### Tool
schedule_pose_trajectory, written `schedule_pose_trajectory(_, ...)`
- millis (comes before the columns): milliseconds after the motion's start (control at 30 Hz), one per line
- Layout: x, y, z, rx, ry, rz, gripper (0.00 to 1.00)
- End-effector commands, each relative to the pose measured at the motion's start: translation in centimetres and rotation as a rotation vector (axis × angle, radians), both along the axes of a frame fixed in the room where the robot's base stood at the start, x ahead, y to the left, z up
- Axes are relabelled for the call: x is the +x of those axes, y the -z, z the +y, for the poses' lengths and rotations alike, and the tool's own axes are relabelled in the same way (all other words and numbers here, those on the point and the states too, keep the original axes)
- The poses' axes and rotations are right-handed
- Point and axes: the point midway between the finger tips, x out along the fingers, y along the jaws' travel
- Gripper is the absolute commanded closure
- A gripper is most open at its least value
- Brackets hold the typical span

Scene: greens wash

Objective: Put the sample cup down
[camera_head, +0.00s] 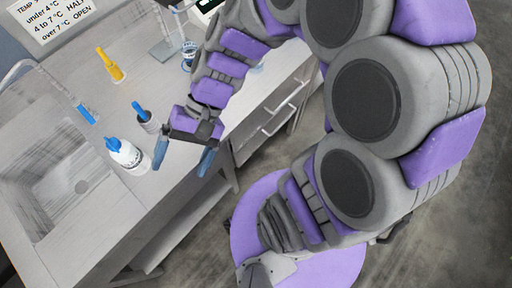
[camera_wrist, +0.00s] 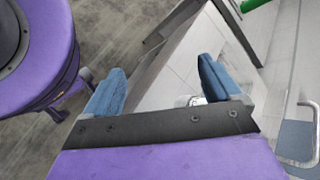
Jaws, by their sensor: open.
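My gripper (camera_head: 184,158) is open by the front edge of the steel counter, its two blue fingers apart. In the wrist view, my gripper (camera_wrist: 162,72) has nothing visible clasped between its fingertips. A small, pale round object (camera_wrist: 188,101) shows low between the fingers, partly hidden by the palm plate; I cannot tell what it is. In the head view, a small clear cup-like vessel with blue on it (camera_head: 189,56) stands on the counter behind my arm, beside a metal stand. It may be the sample cup, but it is too small to be sure.
A white bottle with a blue cap (camera_head: 127,155) and a grey holder with a blue-handled item (camera_head: 146,122) stand left of my gripper. A yellow bottle (camera_head: 110,65) is farther back. A sink (camera_head: 62,180) is at left. Drawers (camera_head: 270,120) lie below the counter.

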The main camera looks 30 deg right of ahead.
Motion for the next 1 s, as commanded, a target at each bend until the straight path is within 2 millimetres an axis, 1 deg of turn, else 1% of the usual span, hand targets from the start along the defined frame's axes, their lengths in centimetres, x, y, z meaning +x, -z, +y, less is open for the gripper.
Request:
schedule_pose_trajectory(33, -1.3, 0.1, -1.1, -0.073, -0.048, -0.046, 0.09)
schedule_pose_trajectory(100, -2.8, 0.6, -3.1, -0.176, -0.106, -0.095, 0.09)
schedule_pose_trajectory(167, -3.9, 0.8, -4.9, -0.264, -0.151, -0.136, 0.09)
schedule_pose_trajectory(200, -4.5, 0.9, -6.2, -0.325, -0.177, -0.164, 0.09)
schedule_pose_trajectory(267, -5.3, 0.9, -8.1, -0.409, -0.212, -0.202, 0.09)
schedule_pose_trajectory(300, -5.7, 0.8, -9.4, -0.465, -0.229, -0.226, 0.09)
schedule_pose_trajectory(400, -6.5, 0.4, -12.1, -0.576, -0.263, -0.274, 0.09)
schedule_pose_trajectory(500, -7.0, 0.0, -14.1, -0.656, -0.280, -0.305, 0.09)
schedule_pose_trajectory(600, -7.2, -0.2, -15.1, -0.697, -0.288, -0.320, 0.09)
schedule_pose_trajectory(667, -7.3, -0.3, -15.4, -0.709, -0.290, -0.324, 0.09)
schedule_pose_trajectory(1000, -7.3, -0.3, -15.4, -0.708, -0.291, -0.323, 0.09)
